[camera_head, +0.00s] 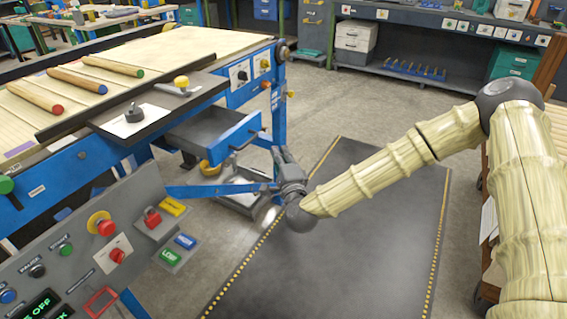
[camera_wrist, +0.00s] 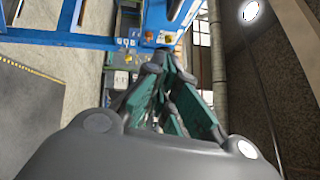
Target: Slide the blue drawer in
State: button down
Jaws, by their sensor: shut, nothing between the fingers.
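The blue drawer (camera_head: 236,138) stands pulled out under the workbench in the head view. Its grey inside looks empty, and a dark handle crosses its blue front. My gripper (camera_head: 278,152) is just right of the drawer front, with its fingers pointing up in the picture and a small gap seeming to lie between. In the wrist view my gripper (camera_wrist: 167,55) has its green-sided fingers drawn together with nothing between them. Blue metal shows past the fingertips there, but I cannot tell whether it is the drawer.
The workbench (camera_head: 190,50) carries turned wood rods (camera_head: 77,80). A blue bench leg (camera_head: 278,112) stands close to my gripper. A control panel (camera_head: 85,245) fills the lower left. A dark floor mat (camera_head: 345,225) with yellow edging lies clear below my arm.

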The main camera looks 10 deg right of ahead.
jog(key=w+a+r, duration=0.1)
jog(key=w+a, duration=0.2)
jog(key=w, duration=0.2)
jog(key=shift+a, duration=0.25)
